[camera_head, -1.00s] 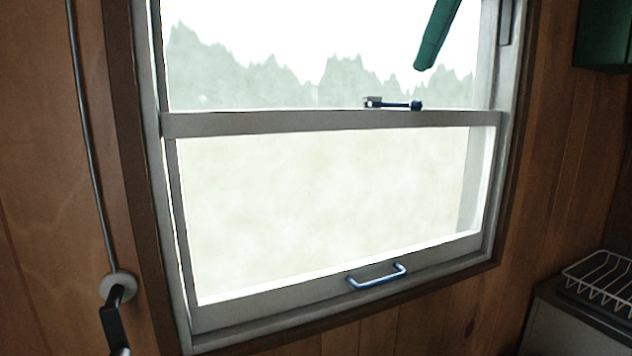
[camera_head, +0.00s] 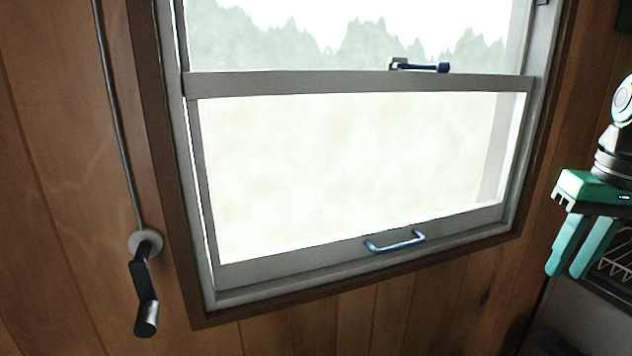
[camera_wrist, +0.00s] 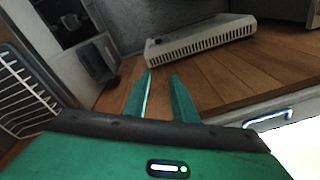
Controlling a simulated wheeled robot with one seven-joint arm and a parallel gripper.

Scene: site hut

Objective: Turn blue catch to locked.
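The blue catch (camera_head: 425,67) sits on top of the window's grey meeting rail (camera_head: 300,84), right of the middle. Its lever lies along the rail, with the knob end to the right and a pale metal block at its left end. My gripper (camera_head: 568,274) is at the right edge of the camera_head view, pointing down, to the right of the window and well below the catch. Its two green fingers are apart with nothing between them. They also show in the wrist view (camera_wrist: 160,78). The catch is not seen in the wrist view.
A blue pull handle (camera_head: 395,241) is on the bottom rail of the lower sash. A crank (camera_head: 145,285) hangs from a rod on the wood wall at left. A wire rack (camera_wrist: 22,92) is near my gripper. The space before the window is clear.

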